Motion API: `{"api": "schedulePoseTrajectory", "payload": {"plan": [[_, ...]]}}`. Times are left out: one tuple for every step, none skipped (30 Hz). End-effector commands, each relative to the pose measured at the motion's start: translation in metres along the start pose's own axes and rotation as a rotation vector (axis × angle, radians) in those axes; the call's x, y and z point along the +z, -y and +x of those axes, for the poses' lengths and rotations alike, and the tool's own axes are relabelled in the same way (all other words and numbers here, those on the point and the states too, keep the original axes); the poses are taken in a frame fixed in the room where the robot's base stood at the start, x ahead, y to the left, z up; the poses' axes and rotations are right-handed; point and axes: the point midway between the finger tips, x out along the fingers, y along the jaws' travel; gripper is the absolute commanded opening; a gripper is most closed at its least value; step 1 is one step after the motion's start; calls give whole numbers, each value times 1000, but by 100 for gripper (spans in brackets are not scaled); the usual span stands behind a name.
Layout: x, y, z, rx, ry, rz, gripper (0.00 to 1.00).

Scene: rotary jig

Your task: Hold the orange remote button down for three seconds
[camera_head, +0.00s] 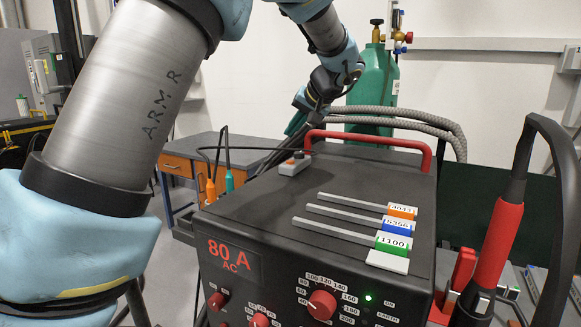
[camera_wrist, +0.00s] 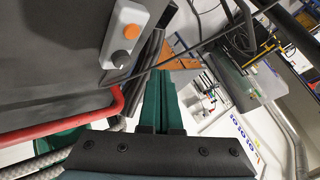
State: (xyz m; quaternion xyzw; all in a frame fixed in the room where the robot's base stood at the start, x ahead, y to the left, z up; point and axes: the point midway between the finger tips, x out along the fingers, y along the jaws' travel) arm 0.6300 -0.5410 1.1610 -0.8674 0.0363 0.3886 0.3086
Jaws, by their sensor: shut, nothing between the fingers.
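The remote (camera_head: 295,165) is a small light-grey box on top of the black welding machine (camera_head: 250,200), near its far left edge. Its orange button (camera_head: 299,155) faces up. My gripper (camera_head: 293,129) is just beyond the remote in the head view. Its green fingers (camera_wrist: 164,78) are shut and empty, beside the remote and apart from the orange button in the wrist view.
A red handle (camera_head: 370,138) arches along the machine's back edge, close to my gripper. Cables with orange and teal plugs (camera_head: 229,181) rise at left. Labelled rods (camera_head: 350,210) lie on the machine top. A red torch (camera_head: 498,245) stands at right. A green cylinder (camera_head: 372,80) stands behind.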

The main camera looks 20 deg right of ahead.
Motion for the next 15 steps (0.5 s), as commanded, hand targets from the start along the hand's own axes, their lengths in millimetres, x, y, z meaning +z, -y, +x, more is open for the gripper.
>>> {"api": "schedulePoseTrajectory", "payload": {"plan": [[6, -6, 9, -1, 1, 1, 0], [9, -8, 12, -1, 2, 1, 0], [12, -11, 16, -1, 2, 1, 0], [14, -13, 19, -1, 2, 1, 0], [16, -16, 22, -1, 2, 1, 0], [20, -19, 27, 0, 1, 1, 0], [21, -21, 29, 0, 1, 1, 0], [23, -22, 31, 0, 1, 0, 0], [24, -24, 33, 0, 1, 0, 0], [25, -25, 34, 0, 1, 0, 0], [26, -26, 35, 0, 0, 0, 0], [26, -26, 36, 0, 0, 0, 0], [26, -26, 36, 0, 0, 0, 0], [26, -26, 36, 0, 0, 0, 0], [26, -26, 36, 0, 0, 0, 0]]}}
